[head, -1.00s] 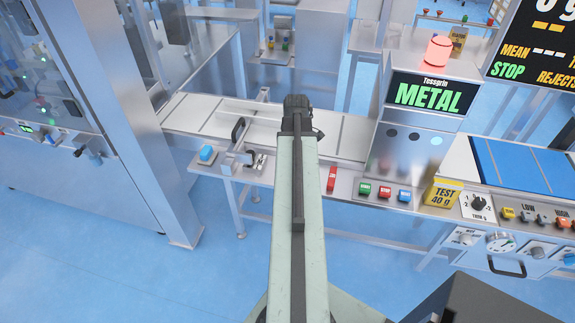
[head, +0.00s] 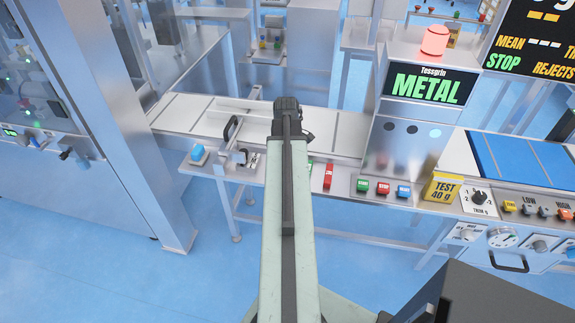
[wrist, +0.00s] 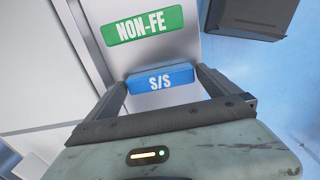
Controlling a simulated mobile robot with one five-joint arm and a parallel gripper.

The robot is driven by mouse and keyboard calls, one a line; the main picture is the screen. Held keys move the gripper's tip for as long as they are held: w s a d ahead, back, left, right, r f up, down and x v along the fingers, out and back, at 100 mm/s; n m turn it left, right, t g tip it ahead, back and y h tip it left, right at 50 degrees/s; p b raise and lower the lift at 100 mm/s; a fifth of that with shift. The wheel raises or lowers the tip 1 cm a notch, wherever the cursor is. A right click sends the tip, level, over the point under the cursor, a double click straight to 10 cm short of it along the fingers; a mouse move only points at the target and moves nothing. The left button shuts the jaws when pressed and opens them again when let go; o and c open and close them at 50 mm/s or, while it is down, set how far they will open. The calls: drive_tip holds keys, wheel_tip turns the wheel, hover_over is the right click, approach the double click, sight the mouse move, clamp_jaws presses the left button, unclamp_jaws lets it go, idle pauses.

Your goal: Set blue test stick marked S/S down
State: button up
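The blue test stick (wrist: 161,78) marked S/S sits between the two fingers of my gripper (wrist: 163,75) in the wrist view. A fingertip is against or very close to each end of it, and the gripper looks shut on it. Whether its underside touches the surface below cannot be told. The green stick (wrist: 143,26) marked NON-FE lies just beyond it on a pale surface, apart from the fingers. In the head view my arm hides the blue stick; part of the green stick (head: 309,168) shows beside a red stick (head: 328,175).
The metal detector (head: 412,130) reads METAL with its red lamp (head: 435,41) lit. Green, red and blue buttons (head: 383,188) and a yellow TEST 40 g block (head: 441,187) stand right of the sticks. The conveyor (head: 190,114) runs behind. A dark box (wrist: 250,16) is at upper right in the wrist view.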

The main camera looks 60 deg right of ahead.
wheel_tip(320, 180, up, 12)
drive_tip(key=p, duration=1.2)
drive_tip(key=shift+r, duration=0.15)
drive_tip(key=w+a+m, duration=0.1)
drive_tip(key=w+a, duration=0.9)
drive_tip(key=a, duration=0.3)
drive_tip(key=w+a+m, duration=0.1)
drive_tip(key=w+a, duration=0.9)
drive_tip(key=a, duration=0.3)
drive_tip(key=w+a+m, duration=0.1)
drive_tip(key=w+a, duration=0.2)
drive_tip(key=a, duration=2.1)
drive_tip(key=shift+a+m, duration=0.15)
drive_tip(key=shift+m, duration=0.15)
